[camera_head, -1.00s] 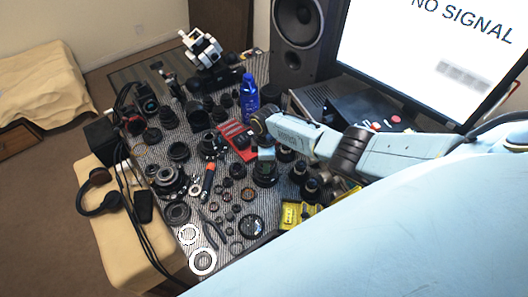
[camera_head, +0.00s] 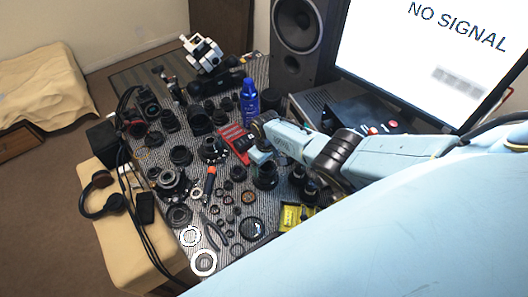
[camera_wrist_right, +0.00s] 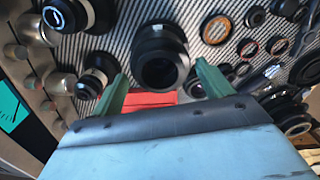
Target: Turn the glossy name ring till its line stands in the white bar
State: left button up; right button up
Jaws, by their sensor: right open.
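My right gripper (camera_head: 260,159) is over the right part of the striped mat, and its two green fingers also show in the right wrist view (camera_wrist_right: 161,72). They are open, one on each side of a black lens (camera_wrist_right: 160,52). The lens stands on the mat, and a gap shows between it and each finger. A small white mark shows at the top of its rim. The same lens seems to stand just below the gripper in the head view (camera_head: 265,178). I cannot make out a name ring's line or its lettering. My left gripper is not in view.
Several other lenses and loose rings crowd the striped mat (camera_head: 228,262). A blue bottle (camera_head: 249,97) and a red tray (camera_head: 236,137) are behind the gripper. A yellow box (camera_head: 296,217) is near the front right. A monitor (camera_head: 440,50) and a speaker (camera_head: 297,28) stand behind.

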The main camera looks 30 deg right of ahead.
notch_tip(320, 180, up, 13)
jog(key=p, duration=0.3)
jog(key=shift+r, duration=0.2)
dwell(0.3)
